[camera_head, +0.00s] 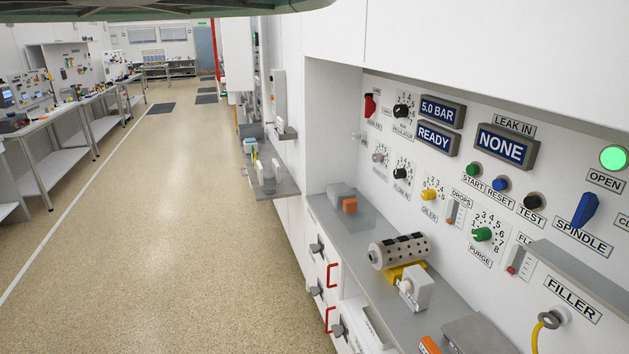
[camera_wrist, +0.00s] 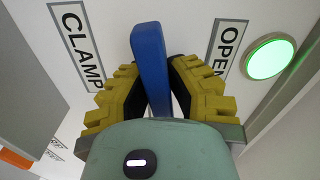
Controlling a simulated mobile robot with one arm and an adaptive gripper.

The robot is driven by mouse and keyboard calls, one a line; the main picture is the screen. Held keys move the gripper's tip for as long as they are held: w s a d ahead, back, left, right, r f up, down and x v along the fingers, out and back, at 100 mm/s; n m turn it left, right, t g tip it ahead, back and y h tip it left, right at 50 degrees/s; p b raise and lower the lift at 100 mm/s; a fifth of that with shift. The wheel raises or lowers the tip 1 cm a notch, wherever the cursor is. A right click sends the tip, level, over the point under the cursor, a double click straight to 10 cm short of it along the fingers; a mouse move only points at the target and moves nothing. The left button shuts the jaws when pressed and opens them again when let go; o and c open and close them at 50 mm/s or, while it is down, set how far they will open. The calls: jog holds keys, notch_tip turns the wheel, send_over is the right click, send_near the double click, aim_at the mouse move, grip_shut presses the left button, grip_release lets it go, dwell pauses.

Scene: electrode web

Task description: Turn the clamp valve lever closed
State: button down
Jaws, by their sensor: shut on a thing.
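In the wrist view, the blue clamp valve lever (camera_wrist: 150,66) stands between the two yellow-padded fingers of my gripper (camera_wrist: 152,88). My gripper is shut on the lever, with its far end reaching past the fingertips. A CLAMP label (camera_wrist: 76,45) is on the panel to the left of the lever, and an OPEN label (camera_wrist: 228,49) is to the right. A green lit lamp (camera_wrist: 269,58) is beside the OPEN label. The lever's pivot is hidden behind my gripper. My gripper is not in the head view.
In the head view, another blue lever (camera_head: 585,210) sits above a SPINDLE label (camera_head: 582,237). A grey shelf (camera_head: 575,270) juts out below it. The floor aisle (camera_head: 190,220) at left is clear.

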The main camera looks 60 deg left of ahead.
jog(key=shift+f+m, duration=0.25)
jog(key=shift+m, duration=0.55)
jog(key=c, duration=0.9)
grip_release()
jog(key=shift+r, duration=0.1)
jog(key=shift+v, duration=6)
jog(key=shift+r, duration=0.1)
